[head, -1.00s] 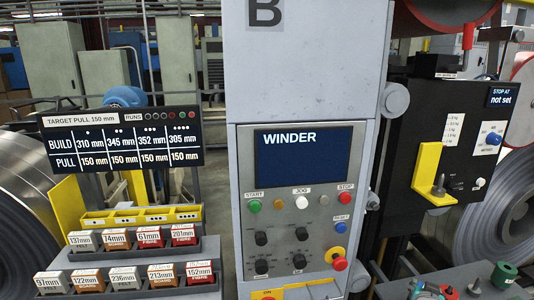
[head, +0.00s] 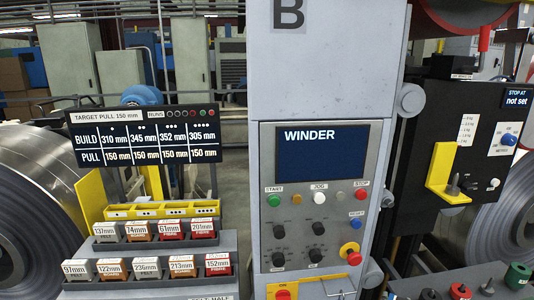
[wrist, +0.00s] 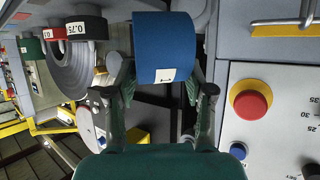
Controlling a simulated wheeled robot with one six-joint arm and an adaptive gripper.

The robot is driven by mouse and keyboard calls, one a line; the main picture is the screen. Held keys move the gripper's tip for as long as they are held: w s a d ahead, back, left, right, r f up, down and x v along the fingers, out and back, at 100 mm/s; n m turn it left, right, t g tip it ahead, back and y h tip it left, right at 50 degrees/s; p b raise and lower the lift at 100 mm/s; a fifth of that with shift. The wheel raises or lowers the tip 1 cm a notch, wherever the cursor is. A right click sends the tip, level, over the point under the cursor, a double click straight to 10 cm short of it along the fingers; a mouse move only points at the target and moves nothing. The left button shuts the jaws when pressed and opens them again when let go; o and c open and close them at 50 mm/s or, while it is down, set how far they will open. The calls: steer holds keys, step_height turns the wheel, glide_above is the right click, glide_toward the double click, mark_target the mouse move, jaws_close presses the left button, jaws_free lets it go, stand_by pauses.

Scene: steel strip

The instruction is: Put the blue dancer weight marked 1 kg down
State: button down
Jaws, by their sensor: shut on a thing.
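The blue dancer weight (wrist: 166,32) fills the top middle of the wrist view. It is a thick blue cylinder with a white label on which a 1 can be read; the rest of the marking is too small to tell. My gripper (wrist: 162,85) is shut on it, one finger on each side. Neither the weight nor my gripper shows in the head view. A green weight (head: 518,275) stands on the dark tray (head: 410,287) at the lower right of the head view. A yellow bracket (head: 441,165) with a grey peg is on the black panel above.
A black weight marked 0.75 (wrist: 88,28) and a red weight (wrist: 54,33) show at the wrist view's upper left. The winder panel (head: 325,220) with its red stop button (wrist: 251,101) stands close beside the held weight. Labelled cores (head: 140,268) fill a rack at left.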

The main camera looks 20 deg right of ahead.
steer(key=w+a+f+n+t+y, duration=0.25)
steer(key=a+f, duration=0.25)
steer(key=a, duration=0.4)
steer(key=w+a+f+n+t+y, duration=0.1)
steer(key=w+a+f+n+y, duration=0.15)
steer(key=a+f, duration=0.5)
steer(key=s+a+f+n+y, duration=0.2)
steer(key=a+f, duration=0.2)
steer(key=a, duration=0.6)
steer(key=s+a+f+n+y, duration=0.1)
steer(key=a+f+n+y, duration=0.1)
steer(key=a+f, duration=0.3)
steer(key=a, duration=0.4)
steer(key=shift+s+a+t, duration=0.35)
steer(key=shift+a, duration=0.05)
steer(key=shift+d, duration=0.1)
